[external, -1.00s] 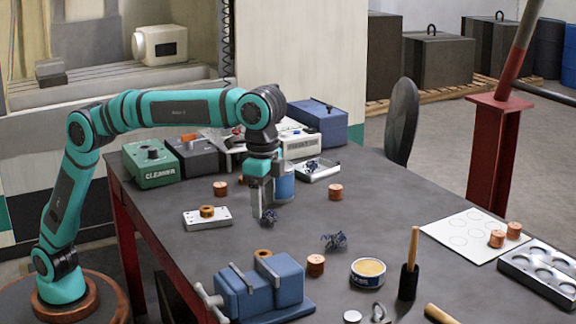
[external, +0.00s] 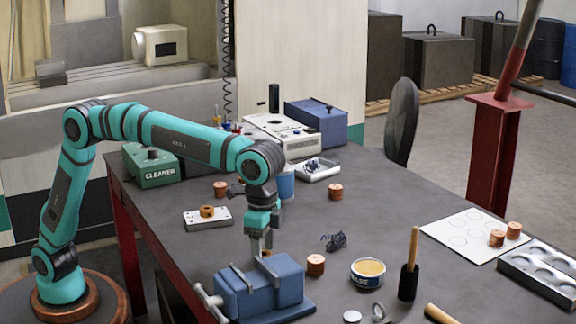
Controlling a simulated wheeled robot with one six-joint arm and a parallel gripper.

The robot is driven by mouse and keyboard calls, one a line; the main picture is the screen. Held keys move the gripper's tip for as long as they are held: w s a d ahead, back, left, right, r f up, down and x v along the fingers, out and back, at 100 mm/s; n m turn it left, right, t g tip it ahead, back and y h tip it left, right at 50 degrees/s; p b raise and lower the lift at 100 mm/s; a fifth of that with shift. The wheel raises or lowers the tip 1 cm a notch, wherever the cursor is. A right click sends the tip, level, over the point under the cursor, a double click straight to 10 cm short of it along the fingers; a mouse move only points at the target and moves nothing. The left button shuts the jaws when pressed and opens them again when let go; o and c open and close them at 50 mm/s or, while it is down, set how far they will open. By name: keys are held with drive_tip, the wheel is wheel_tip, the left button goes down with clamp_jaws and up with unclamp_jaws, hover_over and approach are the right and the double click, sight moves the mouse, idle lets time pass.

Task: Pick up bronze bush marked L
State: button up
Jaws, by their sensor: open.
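Several copper-coloured bushes stand about the table; I cannot read an L on any. One bush (external: 315,265) stands right of the blue vise (external: 240,295). Others are a left bush (external: 220,188), a back bush (external: 335,192), and a bush (external: 207,211) on a pale metal plate (external: 220,222). Two more, a bush (external: 497,238) and another bush (external: 514,230), stand on a white sheet at the right. My gripper (external: 261,250) is open, pointing down over the vise top. It hides the bush seen there earlier, so I cannot tell whether the fingers straddle it.
A grease tin (external: 368,272), a brush (external: 409,270) and dark wire scrap (external: 334,241) lie right of the vise. The white sheet (external: 452,228) and a metal tray with round pockets (external: 540,262) are at the right. Boxes line the back. The table's middle right is clear.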

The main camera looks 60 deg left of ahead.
drive_tip(key=shift+f, duration=0.35)
drive_tip(key=c, duration=1.2)
drive_tip(key=shift+o, duration=0.2)
